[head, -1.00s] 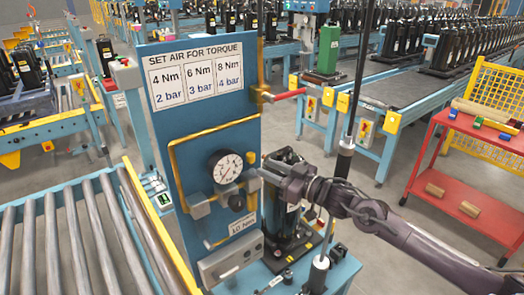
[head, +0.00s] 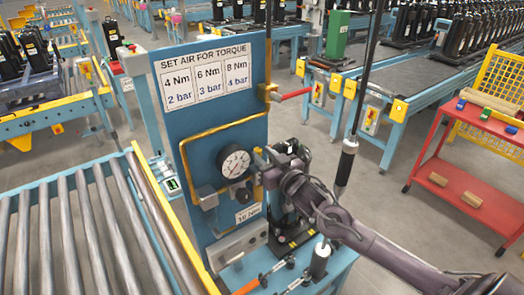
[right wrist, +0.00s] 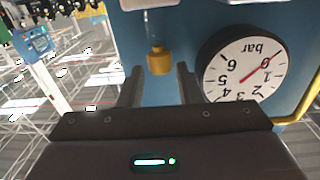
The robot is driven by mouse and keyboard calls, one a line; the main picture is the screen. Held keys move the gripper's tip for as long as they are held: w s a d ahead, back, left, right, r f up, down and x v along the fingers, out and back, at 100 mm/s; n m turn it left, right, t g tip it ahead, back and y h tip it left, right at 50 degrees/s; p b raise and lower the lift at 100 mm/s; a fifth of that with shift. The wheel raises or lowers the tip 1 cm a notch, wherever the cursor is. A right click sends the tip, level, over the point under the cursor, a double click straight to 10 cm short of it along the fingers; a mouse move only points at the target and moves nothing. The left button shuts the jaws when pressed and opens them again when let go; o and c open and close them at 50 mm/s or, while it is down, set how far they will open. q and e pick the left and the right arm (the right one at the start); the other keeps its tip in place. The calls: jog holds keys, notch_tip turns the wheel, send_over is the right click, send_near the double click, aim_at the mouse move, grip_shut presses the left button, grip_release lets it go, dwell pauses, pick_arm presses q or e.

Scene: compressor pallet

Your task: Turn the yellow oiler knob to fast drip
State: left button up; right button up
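The yellow oiler knob (right wrist: 159,61) shows in the right wrist view, with a clear glass part adjoining it. My right gripper (right wrist: 160,72) is open, its two dark fingers on either side of the knob in the picture. I cannot tell whether the fingers reach around it or stop short of it; no contact shows. In the head view my right gripper (head: 262,165) is at the blue panel (head: 190,115), just right of the gauge, and its arm hides much of the oiler area. My left gripper is not in view.
A round pressure gauge (head: 234,163) sits close beside the right gripper; it also shows upside down in the right wrist view (right wrist: 243,68). A yellow tube (head: 205,133) runs over the panel. A black-handled hanging tool (head: 347,162) is near my right arm. A red cart (head: 470,180) stands right.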

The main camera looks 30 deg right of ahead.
jog(key=shift+w+a, duration=0.1)
jog(key=shift+w, duration=0.45)
grip_shut()
